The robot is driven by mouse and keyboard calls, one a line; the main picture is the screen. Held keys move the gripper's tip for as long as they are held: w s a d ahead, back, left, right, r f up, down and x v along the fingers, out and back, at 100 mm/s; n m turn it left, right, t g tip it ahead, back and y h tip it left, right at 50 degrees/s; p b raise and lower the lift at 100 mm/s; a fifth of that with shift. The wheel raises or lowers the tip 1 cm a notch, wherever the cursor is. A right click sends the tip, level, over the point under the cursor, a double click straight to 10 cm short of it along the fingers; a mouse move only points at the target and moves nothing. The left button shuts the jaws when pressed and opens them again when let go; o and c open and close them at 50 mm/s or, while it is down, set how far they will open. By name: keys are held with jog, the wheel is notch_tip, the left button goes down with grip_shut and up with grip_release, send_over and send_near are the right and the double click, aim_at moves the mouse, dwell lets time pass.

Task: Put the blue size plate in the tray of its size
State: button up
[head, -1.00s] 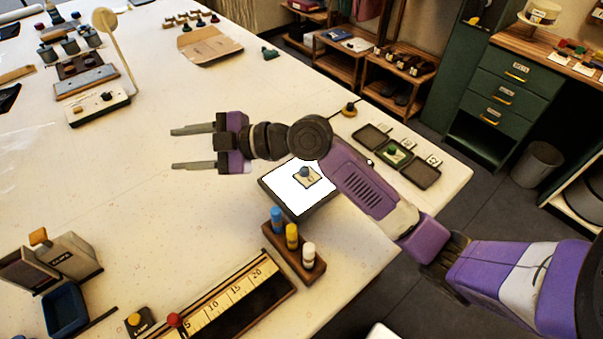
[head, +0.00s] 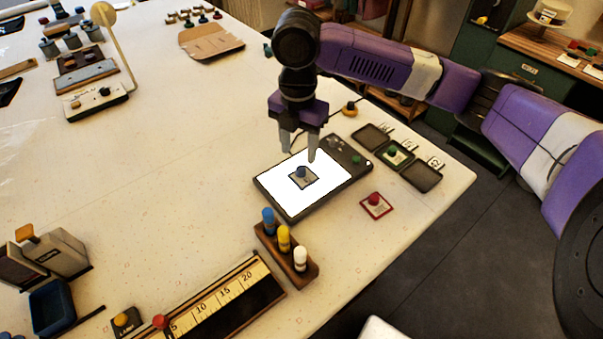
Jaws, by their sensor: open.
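The blue size plate (head: 303,181), a small pale square with a blue knob, lies on the white lit face of a dark pad (head: 278,186). My gripper (head: 299,153) points down just behind the knob, fingers apart and empty, apparently above the pad. Three small dark trays stand in a row to the right: the far tray (head: 368,137) is empty, the middle tray (head: 407,163) holds a green-knobbed plate (head: 394,154), and the near tray (head: 423,179) is empty. Each has a small letter card beside it, too small to read surely.
A red-knobbed plate (head: 375,206) lies on the table right of the pad. A wooden rack (head: 290,262) with blue, yellow and white pegs stands in front of it. The table's left middle is clear.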

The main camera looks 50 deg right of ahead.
aim_at(300, 170)
jog(key=f, duration=0.3)
jog(key=f+p, duration=0.1)
jog(key=f, duration=0.2)
jog(key=shift+d+f+p, duration=0.2)
jog(key=shift+f+p, duration=0.05)
jog(key=shift+p, duration=0.05)
grip_shut()
